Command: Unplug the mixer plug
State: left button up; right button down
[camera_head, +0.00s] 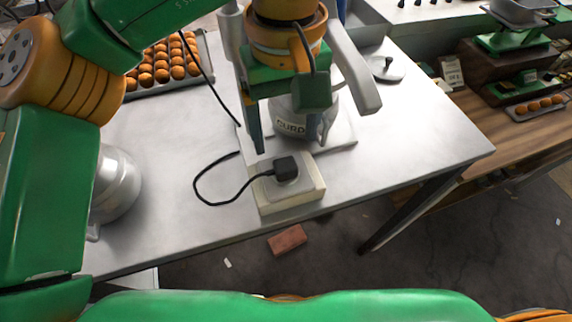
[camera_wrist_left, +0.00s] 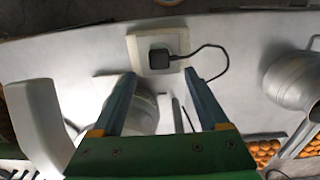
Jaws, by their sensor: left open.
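The black plug (camera_head: 286,168) sits upright in a pale socket box (camera_head: 290,200) near the front edge of the table. A black cable loops from it to the left. My left gripper (camera_head: 291,147) is open, with its fingers pointing down just behind the plug. In the left wrist view, the plug (camera_wrist_left: 158,59) is seated in the box (camera_wrist_left: 134,45), just beyond the gap between the fingertips (camera_wrist_left: 160,72). The fingers look apart from it. A metal bowl marked CURD (camera_head: 290,125) stands behind the gripper, partly hidden. My right gripper is out of view.
A metal jug (camera_head: 116,185) stands at the left, partly behind my arm. A tray (camera_head: 205,55) of round brown items lies at the back left. The grey table top (camera_head: 410,130) is clear at the right. A reddish block (camera_head: 287,240) lies on the floor.

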aim_at(281, 166)
pick_arm(q)
jog(key=f, duration=0.1)
jog(key=w+f, duration=0.1)
jog(key=shift+f, duration=0.3)
notch_tip(281, 166, down, 6)
jog(key=b, duration=0.5)
jog(key=shift+s+f+b, duration=0.15)
jog(key=shift+f+b, duration=0.05)
jog(key=shift+b, duration=0.2)
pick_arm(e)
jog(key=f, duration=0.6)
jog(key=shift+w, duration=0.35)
pick_arm(q)
jog(key=shift+s+a, duration=0.1)
jog(key=shift+a, duration=0.2)
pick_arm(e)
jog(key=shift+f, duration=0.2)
